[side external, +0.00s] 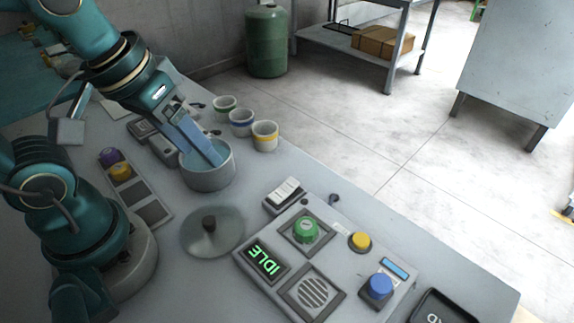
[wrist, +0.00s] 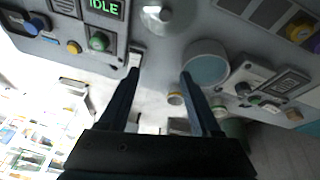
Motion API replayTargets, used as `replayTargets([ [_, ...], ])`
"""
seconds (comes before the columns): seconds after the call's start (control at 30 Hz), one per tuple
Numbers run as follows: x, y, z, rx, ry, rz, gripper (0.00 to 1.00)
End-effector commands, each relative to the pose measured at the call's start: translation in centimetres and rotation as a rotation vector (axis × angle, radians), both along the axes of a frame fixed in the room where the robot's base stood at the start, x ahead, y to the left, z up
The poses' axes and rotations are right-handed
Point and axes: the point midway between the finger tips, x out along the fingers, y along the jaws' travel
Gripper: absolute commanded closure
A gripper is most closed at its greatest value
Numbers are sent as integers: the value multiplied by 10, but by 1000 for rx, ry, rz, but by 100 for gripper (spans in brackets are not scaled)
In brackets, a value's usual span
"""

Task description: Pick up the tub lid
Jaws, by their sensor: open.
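The tub lid (side external: 212,232) is a round grey disc with a dark knob, lying flat on the table in front of the tub. In the wrist view the lid (wrist: 158,14) shows at the top edge, partly cut off, beyond my fingertips. The open grey tub (side external: 208,178) stands behind it; in the wrist view the tub (wrist: 206,66) is right of my fingers. My gripper (side external: 207,156) is open and empty. In the side view its fingers overlap the tub's opening; their height above it is hard to tell.
A control panel (side external: 325,262) with a green button and IDLE display stands right of the lid. Several small banded cups (side external: 240,122) stand behind the tub. A button strip (side external: 137,192) lies to the left.

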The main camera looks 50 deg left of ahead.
Motion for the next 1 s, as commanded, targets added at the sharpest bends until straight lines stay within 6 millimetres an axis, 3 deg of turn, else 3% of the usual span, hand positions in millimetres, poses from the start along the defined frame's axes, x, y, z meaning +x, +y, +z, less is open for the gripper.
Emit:
replayTargets([
  [0.43, -1, -10, -67, -51, 430, 169, 36],
  [0.67, -7, -11, -81, -44, 486, 166, 36],
  [1.0, -11, -12, -116, -42, 487, 164, 36],
])
